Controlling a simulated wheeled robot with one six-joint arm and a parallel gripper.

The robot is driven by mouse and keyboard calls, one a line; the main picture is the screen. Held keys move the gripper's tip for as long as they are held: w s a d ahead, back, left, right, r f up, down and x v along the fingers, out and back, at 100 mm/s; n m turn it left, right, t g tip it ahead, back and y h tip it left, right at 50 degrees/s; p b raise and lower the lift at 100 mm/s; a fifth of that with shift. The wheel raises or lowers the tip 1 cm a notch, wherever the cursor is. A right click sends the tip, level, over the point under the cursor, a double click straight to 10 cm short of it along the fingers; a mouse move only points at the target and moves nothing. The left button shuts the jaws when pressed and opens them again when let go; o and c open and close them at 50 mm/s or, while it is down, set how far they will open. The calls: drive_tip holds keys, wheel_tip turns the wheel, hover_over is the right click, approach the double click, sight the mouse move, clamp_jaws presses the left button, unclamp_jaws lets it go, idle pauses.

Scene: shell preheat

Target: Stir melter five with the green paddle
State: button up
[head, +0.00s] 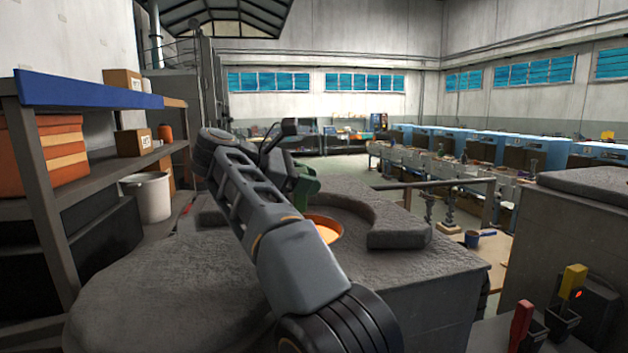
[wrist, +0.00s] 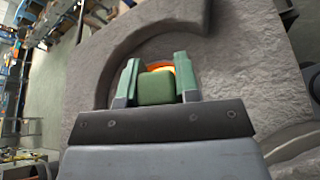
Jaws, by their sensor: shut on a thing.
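My gripper (wrist: 157,85) is shut on the green paddle (wrist: 156,88), whose green block-shaped grip shows between the two green fingers in the wrist view. In the head view my arm reaches over the grey stone-like block, and a green part (head: 306,188) shows at its end. The melter (head: 328,232) has an orange, glowing round opening, partly hidden behind my arm, with a raised curved grey rim (head: 398,232) around it. In the wrist view a bit of the orange glow (wrist: 183,71) shows just beyond the grip. The paddle's lower end is hidden. No number on the melter is readable.
A red handle (head: 521,325) and a yellow handle (head: 572,283) stand in holders at the lower right. Blue machines (head: 480,145) line the right back.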

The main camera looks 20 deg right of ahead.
drive_tip(key=shift+w+f, duration=0.25)
drive_tip(key=shift+f, duration=0.25)
drive_tip(key=d, duration=0.1)
drive_tip(key=d+b, duration=0.1)
drive_tip(key=d, duration=0.1)
drive_tip(key=shift+d+r, duration=0.25)
drive_tip(key=shift+d, duration=0.05)
drive_tip(key=shift+r, duration=0.2)
drive_tip(key=shift+w+d+r+p, duration=0.6)
drive_tip(key=shift+w+d+p, duration=0.2)
drive_tip(key=shift+w+d, duration=0.1)
